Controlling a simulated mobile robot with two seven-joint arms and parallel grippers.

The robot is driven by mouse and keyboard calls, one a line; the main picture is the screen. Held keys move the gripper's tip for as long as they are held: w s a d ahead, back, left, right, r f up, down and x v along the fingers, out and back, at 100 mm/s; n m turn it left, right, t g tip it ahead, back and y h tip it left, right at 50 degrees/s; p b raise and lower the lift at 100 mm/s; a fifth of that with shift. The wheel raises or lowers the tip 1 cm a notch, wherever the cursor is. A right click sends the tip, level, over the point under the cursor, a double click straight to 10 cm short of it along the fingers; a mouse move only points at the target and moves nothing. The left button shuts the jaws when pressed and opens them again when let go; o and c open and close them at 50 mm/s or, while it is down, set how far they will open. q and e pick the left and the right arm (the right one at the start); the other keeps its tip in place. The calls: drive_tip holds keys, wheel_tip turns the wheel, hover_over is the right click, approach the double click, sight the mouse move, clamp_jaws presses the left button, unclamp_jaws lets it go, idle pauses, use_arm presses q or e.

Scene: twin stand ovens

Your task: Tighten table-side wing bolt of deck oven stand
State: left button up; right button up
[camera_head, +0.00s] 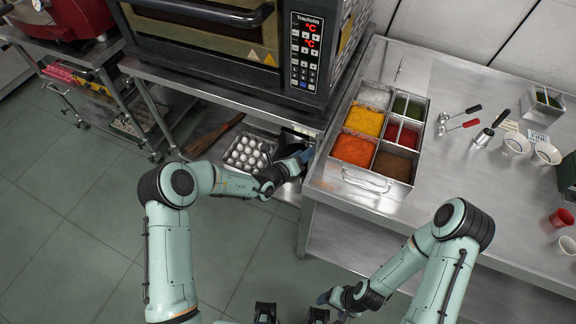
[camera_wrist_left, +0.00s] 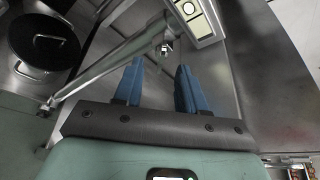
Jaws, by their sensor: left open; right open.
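The deck oven (camera_head: 215,30) sits on its metal stand (camera_head: 215,92), left of the table. My left gripper (camera_head: 303,160) is beside the stand's table-side end, near the gap to the table. In the left wrist view, its two blue fingers (camera_wrist_left: 158,78) are apart with nothing between them. A small metal piece, apparently the wing bolt (camera_wrist_left: 166,47), shows just beyond the fingertips at a slanting metal bar (camera_wrist_left: 112,62). It is apart from the fingers. In the head view I cannot make out the bolt. My right gripper (camera_head: 326,298) is low, in front of the table, open and empty.
The steel table (camera_head: 450,75) carries a topping tray (camera_head: 345,176), scoops (camera_head: 460,122), white cups (camera_head: 515,143) and red cups (camera_head: 562,217). A tray of eggs (camera_head: 247,153) is on the stand's lower shelf. Green floor at the front left is clear.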

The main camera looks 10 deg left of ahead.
use_arm(q)
drive_tip(key=v, duration=1.1)
drive_tip(key=shift+b, duration=0.4)
use_arm(e)
drive_tip(key=shift+s+f, duration=0.35)
drive_tip(key=shift+f, duration=0.25)
use_arm(q)
drive_tip(key=shift+d+f, duration=0.1)
use_arm(e)
drive_tip(key=shift+o, duration=0.2)
